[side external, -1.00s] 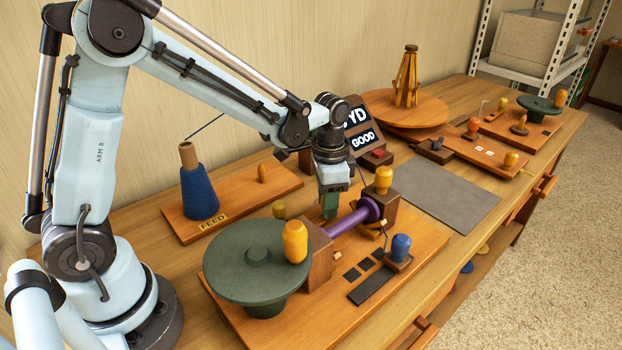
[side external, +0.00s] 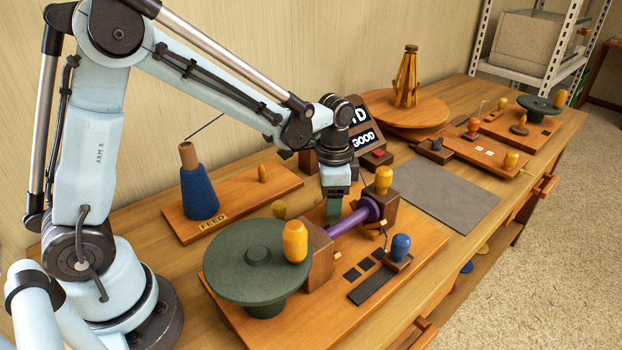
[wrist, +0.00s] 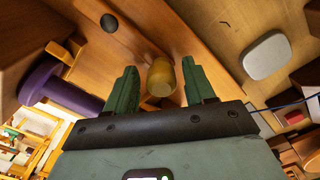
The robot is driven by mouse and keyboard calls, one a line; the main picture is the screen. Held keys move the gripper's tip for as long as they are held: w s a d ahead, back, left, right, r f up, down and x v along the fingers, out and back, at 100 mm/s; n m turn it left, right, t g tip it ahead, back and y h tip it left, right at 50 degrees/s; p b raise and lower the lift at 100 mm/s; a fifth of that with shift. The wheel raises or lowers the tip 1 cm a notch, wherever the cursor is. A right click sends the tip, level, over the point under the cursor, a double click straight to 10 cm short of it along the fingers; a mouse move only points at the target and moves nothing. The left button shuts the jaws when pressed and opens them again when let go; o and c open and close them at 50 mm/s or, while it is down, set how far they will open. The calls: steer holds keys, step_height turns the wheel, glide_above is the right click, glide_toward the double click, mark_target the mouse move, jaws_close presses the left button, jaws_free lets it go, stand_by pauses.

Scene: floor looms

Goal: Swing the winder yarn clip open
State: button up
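The winder is a wooden board (side external: 412,243) with a green wheel (side external: 258,262), a yellow wheel handle (side external: 295,241) and a purple spool (side external: 352,219). The spool also shows in the wrist view (wrist: 60,88). A small mustard knob (side external: 279,210) stands behind the wheel. I cannot tell surely which part is the yarn clip; a small brass piece (side external: 384,224) sits by the spool's right end. My gripper (side external: 333,210) points down just behind the spool. In the wrist view its green fingers (wrist: 160,70) are apart, with a mustard knob (wrist: 161,80) showing between them, no contact visible.
A yellow knob (side external: 384,177) tops the block right of the spool. A blue knob (side external: 401,247) stands in front. The feed cone (side external: 199,193) is at left, the sign (side external: 362,138) behind my wrist. A grey mat (side external: 436,197) lies bare at right.

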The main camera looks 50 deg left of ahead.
steer(key=shift+r, duration=0.1)
step_height(320, 180, up, 12)
stand_by(0.8)
steer(key=shift+s, duration=0.1)
steer(key=s+a+f+n+t, duration=0.2)
steer(key=s+n+t, duration=0.5)
steer(key=s, duration=0.4)
steer(key=shift+a+f, duration=0.15)
steer(key=shift+a, duration=0.45)
steer(key=shift+o, duration=0.2)
steer(key=shift+w, duration=0.1)
